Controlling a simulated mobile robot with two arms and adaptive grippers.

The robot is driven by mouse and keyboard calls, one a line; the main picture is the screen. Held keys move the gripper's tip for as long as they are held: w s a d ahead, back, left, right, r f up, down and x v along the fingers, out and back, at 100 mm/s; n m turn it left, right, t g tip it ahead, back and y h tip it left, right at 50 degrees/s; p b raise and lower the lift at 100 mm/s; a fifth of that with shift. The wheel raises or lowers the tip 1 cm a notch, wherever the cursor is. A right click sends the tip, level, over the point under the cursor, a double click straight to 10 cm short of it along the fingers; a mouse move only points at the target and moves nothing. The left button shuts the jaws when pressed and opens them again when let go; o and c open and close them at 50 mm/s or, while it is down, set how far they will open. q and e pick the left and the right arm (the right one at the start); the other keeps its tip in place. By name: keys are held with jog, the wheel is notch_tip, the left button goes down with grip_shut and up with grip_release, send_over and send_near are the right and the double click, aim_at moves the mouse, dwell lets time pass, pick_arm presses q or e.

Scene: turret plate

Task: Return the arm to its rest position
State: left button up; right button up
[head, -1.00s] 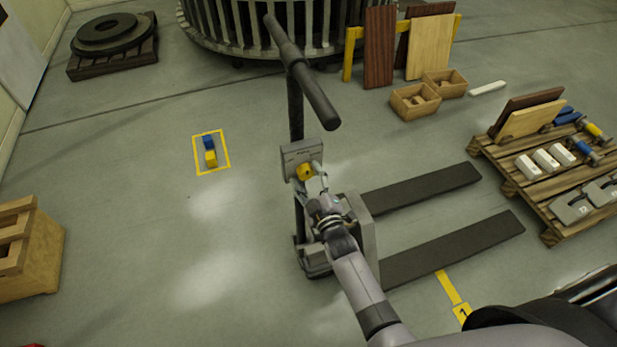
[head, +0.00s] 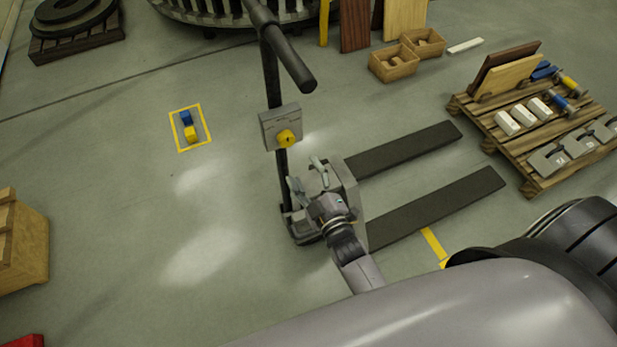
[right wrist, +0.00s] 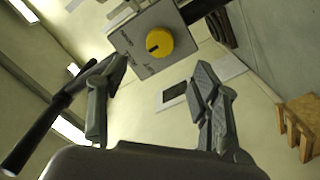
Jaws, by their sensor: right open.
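My right gripper (head: 308,176) is in the middle of the head view, in front of the pallet jack (head: 350,190). Its fingers are spread, with nothing between them. The jack's grey control box (head: 268,117) with a yellow knob (head: 287,138) stands just beyond and above the fingertips, apart from them. In the right wrist view the open fingers (right wrist: 160,95) frame the box and the yellow knob (right wrist: 159,42), which has a dark mark on its face. My left gripper is not in view.
A pallet (head: 535,178) with white blocks, clamps and boards stands at the right. Two small wooden boxes (head: 393,66) lie behind. A wooden crate (head: 22,248) stands at the left. A yellow-outlined patch (head: 178,148) holds blue and yellow blocks.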

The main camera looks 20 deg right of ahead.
jog(key=shift+s, duration=0.75)
jog(key=shift+f, duration=0.1)
jog(key=s+f+m+g, duration=0.1)
jog(key=s+f+g, duration=0.25)
jog(key=f, duration=0.55)
jog(key=s+a+f+m+g, duration=0.1)
jog(key=s+f+g, duration=0.1)
jog(key=s+f, duration=0.45)
jog(key=s+f+m+g, duration=0.1)
jog(key=s+f+g, duration=0.2)
jog(key=f, duration=0.7)
jog(key=s+d+f+m+g, duration=0.2)
jog(key=s+f+g, duration=0.3)
jog(key=s+f, duration=0.6)
jog(key=s+d, duration=0.1)
jog(key=s, duration=0.2)
jog(key=shift+s, duration=0.3)
jog(key=s+d+f+g, duration=0.1)
jog(key=s, duration=0.2)
jog(key=s+d+f+m+g, duration=0.1)
jog(key=s, duration=0.3)
jog(key=s+d+f+m+g, duration=0.1)
jog(key=s+d, duration=0.1)
jog(key=s, duration=0.2)
jog(key=shift+s+f+g+h, duration=0.15)
jog(key=shift+f+g+h, duration=0.1)
jog(key=shift+f+h, duration=0.1)
jog(key=shift+c, duration=0.3)
